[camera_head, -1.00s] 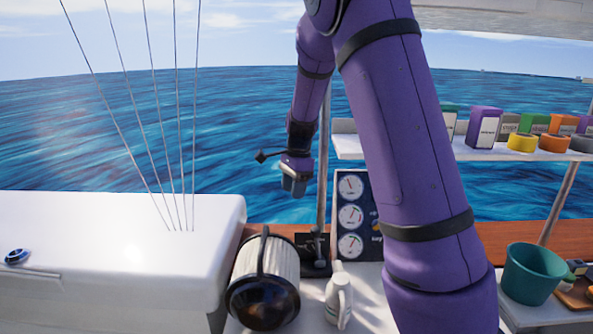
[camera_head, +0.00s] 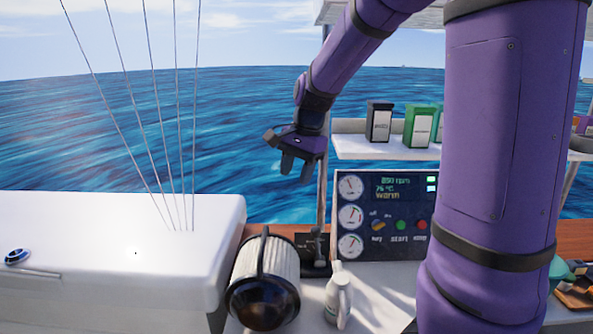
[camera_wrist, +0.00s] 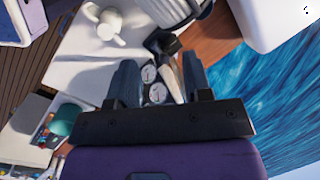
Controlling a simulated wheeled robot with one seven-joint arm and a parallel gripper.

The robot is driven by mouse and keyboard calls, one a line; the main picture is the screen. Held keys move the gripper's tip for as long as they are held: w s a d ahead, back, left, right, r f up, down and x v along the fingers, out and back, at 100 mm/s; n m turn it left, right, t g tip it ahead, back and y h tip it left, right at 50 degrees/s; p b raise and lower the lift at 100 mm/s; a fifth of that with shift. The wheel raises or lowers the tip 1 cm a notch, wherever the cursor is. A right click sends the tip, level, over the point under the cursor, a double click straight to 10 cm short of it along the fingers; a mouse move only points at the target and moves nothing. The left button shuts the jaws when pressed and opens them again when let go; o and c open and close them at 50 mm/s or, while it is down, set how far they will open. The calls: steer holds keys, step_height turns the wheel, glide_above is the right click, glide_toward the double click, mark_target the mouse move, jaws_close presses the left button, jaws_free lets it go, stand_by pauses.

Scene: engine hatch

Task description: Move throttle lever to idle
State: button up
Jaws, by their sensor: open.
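The throttle lever (camera_head: 318,243) is a small grey handle on a black base, left of the gauge panel in the head view. It stands roughly upright. In the wrist view its dark base (camera_wrist: 166,46) shows beyond my fingertips, and the handle is hard to make out. My gripper (camera_head: 297,172) is open and empty, held in the air above the lever and slightly left of it in the head view. Its two fingers point down, apart from the lever. In the wrist view the gripper (camera_wrist: 160,62) spreads its fingers on either side of the gauges.
The control panel (camera_head: 385,240) has gauges, a key switch, coloured buttons and a display reading "Warm". A ribbed cylinder with a dark cap (camera_head: 263,285) and a white jug (camera_head: 338,295) stand in front of the lever. A white box (camera_head: 110,250) is left. A shelf (camera_head: 370,148) holds containers.

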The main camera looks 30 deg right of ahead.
steer(key=shift+c, duration=0.4)
steer(key=c, duration=0.3)
steer(key=shift+w+d+f+n+g+h, duration=0.15)
steer(key=shift+w+d+f+n+h, duration=0.1)
steer(key=shift+w+f, duration=0.25)
steer(key=shift+w+d+f+n+g+h, duration=0.15)
steer(key=shift+w+f+n, duration=0.15)
steer(key=shift+f, duration=0.25)
jaws_close()
steer(key=n+g+h, duration=0.3)
steer(key=n+h, duration=0.2)
steer(key=n, duration=0.2)
glide_toward(318, 246)
steer(key=f, duration=0.3)
steer(key=shift+w+a+n+h, duration=0.25)
steer(key=shift+w+h, duration=0.05)
steer(key=shift+w, duration=0.1)
